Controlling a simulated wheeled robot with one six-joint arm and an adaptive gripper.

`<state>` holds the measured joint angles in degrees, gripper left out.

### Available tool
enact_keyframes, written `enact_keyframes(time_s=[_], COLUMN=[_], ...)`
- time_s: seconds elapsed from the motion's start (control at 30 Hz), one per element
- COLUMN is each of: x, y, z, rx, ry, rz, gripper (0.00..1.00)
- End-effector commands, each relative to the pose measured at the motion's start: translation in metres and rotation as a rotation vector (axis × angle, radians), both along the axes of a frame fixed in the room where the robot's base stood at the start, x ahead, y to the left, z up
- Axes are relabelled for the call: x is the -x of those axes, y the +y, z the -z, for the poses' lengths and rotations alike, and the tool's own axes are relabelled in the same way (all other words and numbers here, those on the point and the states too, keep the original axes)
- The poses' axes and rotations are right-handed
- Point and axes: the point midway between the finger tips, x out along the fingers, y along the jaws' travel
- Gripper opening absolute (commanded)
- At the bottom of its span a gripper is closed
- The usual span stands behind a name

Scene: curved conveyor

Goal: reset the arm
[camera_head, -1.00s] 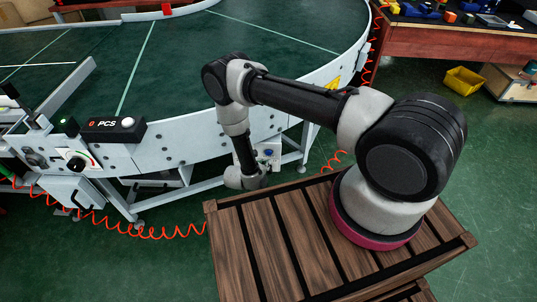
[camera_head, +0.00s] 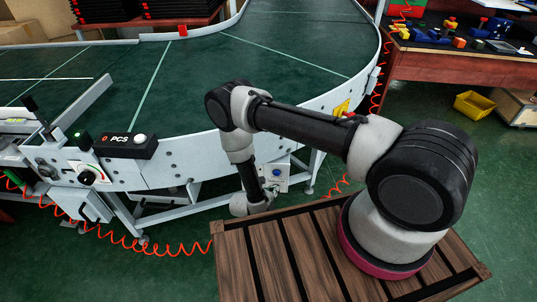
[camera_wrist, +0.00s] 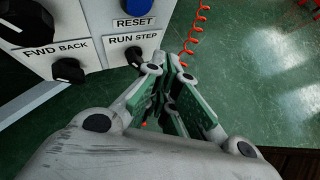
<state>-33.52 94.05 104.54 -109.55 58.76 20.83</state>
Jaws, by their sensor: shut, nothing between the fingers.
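My arm is bent over the front of the dark wooden slatted platform, with its forearm hanging down by the conveyor's side. My gripper (camera_wrist: 170,84) shows in the wrist view with its green-padded fingers together and nothing between them. In that view it is beside a white control panel (camera_wrist: 86,52) with RESET, RUN STEP and FWD BACK labels and dark knobs. A blue button sits above RESET at the top edge. In the head view the same small white control box (camera_head: 277,177) hangs under the conveyor's rim, close to my wrist. My fingers are hard to make out there.
The curved green conveyor (camera_head: 215,62) with white sides fills the back. A black PCS box (camera_head: 125,144) stands at its left edge. A coiled orange hose (camera_head: 165,246) runs low in front. A yellow bin (camera_head: 473,105) and a cluttered workbench (camera_head: 455,68) are at right. Green floor is free at lower left.

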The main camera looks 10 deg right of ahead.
Motion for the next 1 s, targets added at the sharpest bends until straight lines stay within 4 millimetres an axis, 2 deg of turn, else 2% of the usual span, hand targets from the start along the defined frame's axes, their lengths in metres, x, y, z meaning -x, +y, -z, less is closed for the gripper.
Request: enact_keyframes(time_s=[0.23,0.33,0.4,0.47,0.6,0.77,1.0], x=[0.002,0.016,0.034,0.047,0.051,0.051,0.063], y=[-0.005,-0.028,-0.049,-0.067,-0.088,-0.1,-0.115], z=[-0.001,-0.006,-0.011,-0.025,-0.087,-0.161,-0.294], rx=[0.025,0.073,0.116,0.154,0.186,0.163,0.025], ry=[0.022,0.044,0.065,0.077,0.048,-0.002,-0.098], rz=[0.001,0.073,0.139,0.215,0.418,0.64,1.032], gripper=[0.0,0.0,0.0,0.0,0.0,0.0,0.0])
